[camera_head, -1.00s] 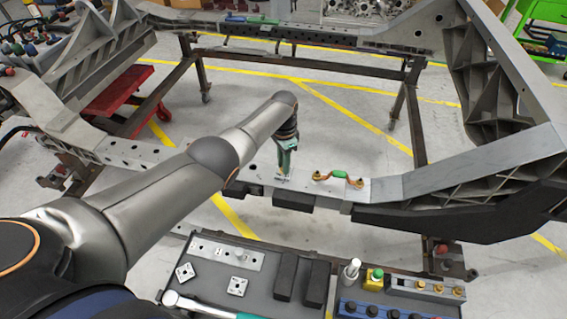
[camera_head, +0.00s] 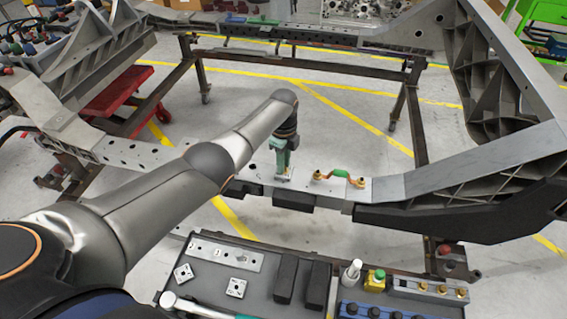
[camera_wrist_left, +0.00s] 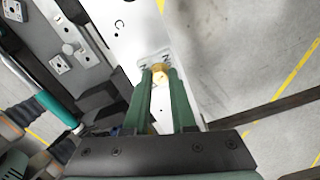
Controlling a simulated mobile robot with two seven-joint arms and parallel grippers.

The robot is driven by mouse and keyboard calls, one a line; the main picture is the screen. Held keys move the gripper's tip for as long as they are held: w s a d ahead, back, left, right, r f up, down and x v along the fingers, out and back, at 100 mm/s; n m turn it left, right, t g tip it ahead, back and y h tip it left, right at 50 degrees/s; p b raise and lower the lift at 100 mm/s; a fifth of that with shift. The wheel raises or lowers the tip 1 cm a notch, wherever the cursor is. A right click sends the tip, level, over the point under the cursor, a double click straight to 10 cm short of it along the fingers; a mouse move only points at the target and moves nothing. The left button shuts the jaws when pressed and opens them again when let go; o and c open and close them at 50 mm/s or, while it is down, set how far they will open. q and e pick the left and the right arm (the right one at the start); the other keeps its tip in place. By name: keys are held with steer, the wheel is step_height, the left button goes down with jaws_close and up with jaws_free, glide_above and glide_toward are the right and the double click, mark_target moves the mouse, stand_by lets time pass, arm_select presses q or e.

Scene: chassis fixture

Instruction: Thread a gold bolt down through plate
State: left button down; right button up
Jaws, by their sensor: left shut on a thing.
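My left gripper (camera_head: 283,172) points down over the grey beam (camera_head: 385,188). Its green fingers are shut on a gold bolt (camera_wrist_left: 159,73), whose head shows between the fingertips in the left wrist view. A small light plate (camera_wrist_left: 146,64) with dark marks lies on the beam under the fingertips. The fingers cover part of it, so I cannot tell whether the bolt's shank is in its hole. More gold bolts (camera_head: 441,289) stand in a grey holder at the right of the tray. My right gripper is not in view.
A green-and-orange handle (camera_head: 340,174) is fixed on the beam just right of my gripper. The dark tray (camera_head: 262,300) in front holds square plates (camera_head: 237,287), black blocks (camera_head: 286,278), a yellow-and-green part (camera_head: 375,280) and a teal-handled tool. Open floor lies behind the beam.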

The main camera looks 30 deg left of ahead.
arm_select(q)
steer(key=c, duration=0.7)
jaws_free()
step_height(320, 180, up, 6)
steer(key=p, duration=0.6)
steer(key=shift+r, duration=1.5)
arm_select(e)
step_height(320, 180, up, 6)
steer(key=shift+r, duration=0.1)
